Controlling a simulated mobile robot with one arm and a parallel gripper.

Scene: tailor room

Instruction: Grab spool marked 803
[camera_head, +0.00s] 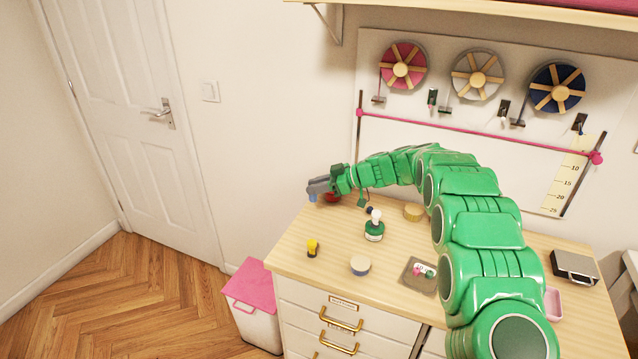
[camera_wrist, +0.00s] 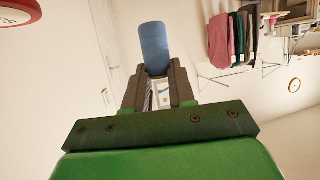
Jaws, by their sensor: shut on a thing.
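My gripper (camera_head: 317,188) is at the far left corner of the wooden table, with its jaws shut on a blue spool (camera_head: 312,198). In the wrist view the blue spool (camera_wrist: 154,45) is a plain upright cylinder at the tips of my dark gripper fingers (camera_wrist: 155,77). No number can be read on it, so I cannot tell whether it is marked 803. In the head view I cannot tell whether it touches the table.
A red object (camera_head: 333,197) is close beside my gripper. On the table (camera_head: 450,300) are a green-based item (camera_head: 374,230), a small yellow item (camera_head: 313,248), a round tin-like item (camera_head: 360,265) and a tray (camera_head: 415,276).

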